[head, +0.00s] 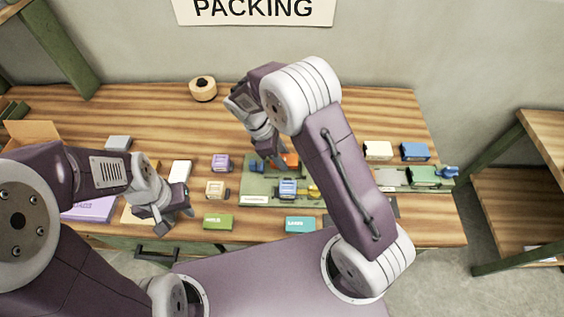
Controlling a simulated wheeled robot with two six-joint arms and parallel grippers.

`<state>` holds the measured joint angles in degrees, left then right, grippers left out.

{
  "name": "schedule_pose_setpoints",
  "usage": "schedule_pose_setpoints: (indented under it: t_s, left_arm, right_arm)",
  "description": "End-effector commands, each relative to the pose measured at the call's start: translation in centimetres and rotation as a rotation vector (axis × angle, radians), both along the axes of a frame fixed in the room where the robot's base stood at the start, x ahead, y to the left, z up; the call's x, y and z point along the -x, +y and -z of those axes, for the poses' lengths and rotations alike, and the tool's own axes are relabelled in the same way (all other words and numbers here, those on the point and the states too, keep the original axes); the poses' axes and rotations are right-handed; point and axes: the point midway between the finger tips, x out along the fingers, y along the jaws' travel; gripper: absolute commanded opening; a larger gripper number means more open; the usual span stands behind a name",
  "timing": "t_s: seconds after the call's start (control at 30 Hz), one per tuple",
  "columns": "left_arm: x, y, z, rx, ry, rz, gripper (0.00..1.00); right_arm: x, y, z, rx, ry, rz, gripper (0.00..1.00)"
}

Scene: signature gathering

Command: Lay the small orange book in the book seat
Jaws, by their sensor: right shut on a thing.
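My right gripper (270,158) reaches down over the green board (250,186) in the middle of the table. It is shut on a small orange thing (291,160), which looks like the small orange book. My arm and fingers partly hide it, and I cannot tell whether it touches the board. The book seat cannot be made out for certain; my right arm covers part of the board. My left gripper (174,214) hangs near the front left of the table with its fingers apart and nothing visible between them.
Blue toy car (287,189) and blue piece (257,165) are at the board. Purple (221,162) and cream (216,189) toy cars stand left of it. Green (218,221) and teal (300,224) boxes lie along the front edge. A round wooden pot (203,89) stands at the back.

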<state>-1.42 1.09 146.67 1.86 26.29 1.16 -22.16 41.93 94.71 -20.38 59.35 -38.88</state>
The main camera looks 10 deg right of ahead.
Motion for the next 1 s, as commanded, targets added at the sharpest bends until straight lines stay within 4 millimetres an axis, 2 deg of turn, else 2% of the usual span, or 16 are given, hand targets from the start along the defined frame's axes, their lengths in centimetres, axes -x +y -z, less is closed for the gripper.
schedule_pose_setpoints:
  t_s: [0.13,0.3,0.4,0.73,0.77,0.83,1.0]
  left_arm:
    - [0.0,0.0,0.0,0.000,0.000,0.000,0.36]
    - [0.0,0.0,-0.4,0.000,0.000,0.000,0.36]
    - [0.0,0.0,-0.5,0.000,0.000,0.000,0.36]
    - [0.0,0.0,-0.2,0.000,0.000,0.000,0.36]
    - [0.0,0.0,-0.2,0.000,0.000,0.000,0.36]
    - [0.0,0.0,-0.3,0.000,0.000,0.000,0.36]
    - [0.0,0.0,-0.3,0.000,0.000,0.000,0.36]
  right_arm:
    - [-0.2,0.1,0.3,0.001,0.000,0.000,0.00]
    - [0.0,0.0,3.2,0.002,0.004,-0.001,0.00]
    - [-0.1,0.1,4.1,0.001,0.002,-0.001,0.00]
    - [-0.1,0.1,4.5,0.001,0.001,0.000,0.00]
    - [-0.1,0.1,4.5,0.000,0.000,0.000,0.43]
    - [-0.1,0.1,4.4,0.000,0.000,0.000,0.62]
    - [-0.1,0.1,4.4,0.000,0.000,0.000,0.62]
